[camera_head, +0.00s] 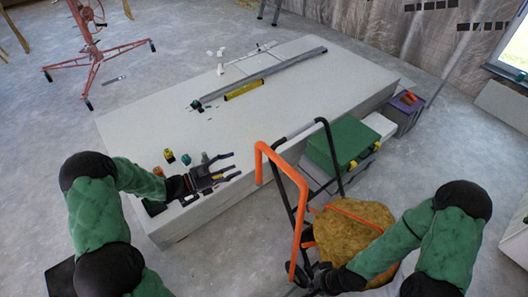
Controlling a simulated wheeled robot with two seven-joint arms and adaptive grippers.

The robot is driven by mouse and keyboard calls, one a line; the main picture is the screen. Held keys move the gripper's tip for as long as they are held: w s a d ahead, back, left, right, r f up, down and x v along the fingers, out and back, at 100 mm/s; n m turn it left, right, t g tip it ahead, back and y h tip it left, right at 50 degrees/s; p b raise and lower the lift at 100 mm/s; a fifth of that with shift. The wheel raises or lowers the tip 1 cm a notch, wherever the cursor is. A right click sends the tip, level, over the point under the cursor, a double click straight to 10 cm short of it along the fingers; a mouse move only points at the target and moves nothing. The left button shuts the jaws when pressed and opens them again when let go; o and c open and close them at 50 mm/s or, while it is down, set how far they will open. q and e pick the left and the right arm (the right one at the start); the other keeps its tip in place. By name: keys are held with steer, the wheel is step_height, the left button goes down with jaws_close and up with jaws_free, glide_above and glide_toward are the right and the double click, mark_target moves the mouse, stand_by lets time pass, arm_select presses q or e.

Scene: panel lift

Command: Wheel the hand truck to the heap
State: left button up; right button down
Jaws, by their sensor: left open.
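The hand truck stands front right of centre, with an orange tubular handle (302,190) and a black looped frame (333,148) beside it. A yellow-brown lumpy heap (340,240) lies just right of the orange handle, with an orange bar across it. My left gripper (234,164) is open and empty over the near edge of the pale panel stack, left of the handle. My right gripper (314,276) is at the lower end of the orange handle, in front of the heap. Its fingers are dark and partly hidden, so its grip is unclear.
A red wheeled stand (97,55) is back left. Floor at front centre is clear.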

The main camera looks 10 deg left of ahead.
mark_target(258, 156)
arm_select(q)
steer(key=b+x, duration=0.2)
steer(key=x, duration=0.8)
steer(key=shift+w+d, duration=0.15)
steer(key=shift+d, duration=0.15)
jaws_close()
